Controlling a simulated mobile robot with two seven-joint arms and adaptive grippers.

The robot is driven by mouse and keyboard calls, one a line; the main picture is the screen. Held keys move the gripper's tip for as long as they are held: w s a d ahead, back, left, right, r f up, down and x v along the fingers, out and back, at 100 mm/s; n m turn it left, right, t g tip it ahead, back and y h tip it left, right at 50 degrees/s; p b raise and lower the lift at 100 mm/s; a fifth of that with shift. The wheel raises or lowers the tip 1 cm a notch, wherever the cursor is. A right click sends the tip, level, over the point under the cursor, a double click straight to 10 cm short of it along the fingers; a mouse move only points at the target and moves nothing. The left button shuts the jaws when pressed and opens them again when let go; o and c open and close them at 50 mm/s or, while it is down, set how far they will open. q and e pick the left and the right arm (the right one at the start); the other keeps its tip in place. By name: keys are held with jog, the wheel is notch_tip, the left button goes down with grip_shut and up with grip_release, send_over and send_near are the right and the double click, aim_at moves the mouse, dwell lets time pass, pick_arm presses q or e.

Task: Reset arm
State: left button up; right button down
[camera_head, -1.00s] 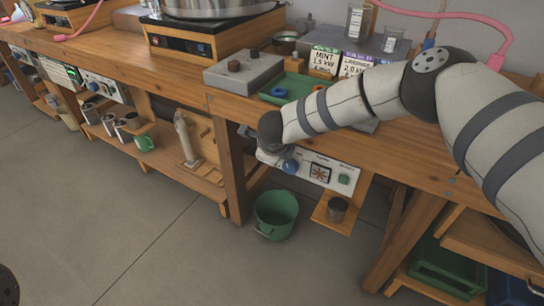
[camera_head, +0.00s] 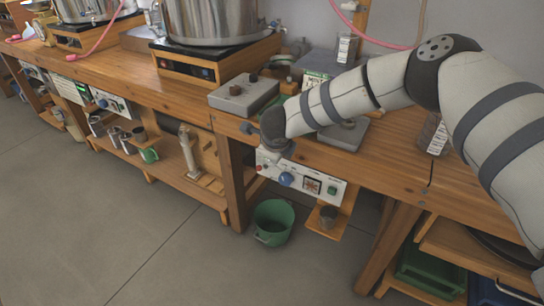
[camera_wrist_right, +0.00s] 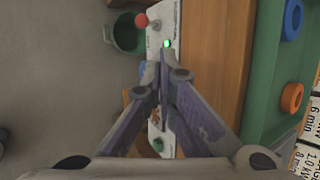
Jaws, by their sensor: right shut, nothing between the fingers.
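My right arm (camera_head: 340,98) reaches in from the right over the bench, with its wrist end above the front edge. My right gripper (camera_wrist_right: 163,62) is shut and empty in the wrist view, its fingertips together in front of the white control panel (camera_wrist_right: 167,18). The wrist view shows the panel's red knob (camera_wrist_right: 142,20) and a lit green lamp (camera_wrist_right: 166,43). My left gripper is not in view.
A green bucket (camera_head: 273,222) stands on the floor below the panel. A grey block (camera_head: 244,94) and a large steel pot (camera_head: 212,22) on a heater are on the bench. A green tray (camera_wrist_right: 264,75) lies beside the gripper. The floor at left is clear.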

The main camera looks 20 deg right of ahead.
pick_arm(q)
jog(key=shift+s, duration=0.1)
pick_arm(e)
jog(key=shift+f, duration=0.25)
jog(key=s+a+f+n+g, duration=0.1)
jog(key=s+a+f+n, duration=0.1)
jog(key=s+f+n, duration=0.45)
jog(key=s+a+f+n+g+y+p, duration=0.15)
jog(key=s+n, duration=0.25)
jog(key=s, duration=0.6)
jog(key=s+a+f+n, duration=0.1)
jog(key=s+f+n, duration=0.4)
jog(key=s, duration=0.3)
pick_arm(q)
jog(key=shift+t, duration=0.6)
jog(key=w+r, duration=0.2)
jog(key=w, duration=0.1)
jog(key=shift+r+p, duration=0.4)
pick_arm(e)
jog(key=s+d+r+n+g, duration=0.1)
jog(key=s+n, duration=0.4)
jog(key=s, duration=0.9)
jog(key=s+d+r+n+g, duration=0.1)
jog(key=s+d+n+g, duration=0.2)
jog(key=s, duration=1.2)
jog(key=n+g, duration=0.2)
jog(key=n, duration=0.1)
jog(key=shift+s+r+y, duration=0.25)
jog(key=shift+r+y, duration=0.05)
jog(key=shift+y, duration=0.05)
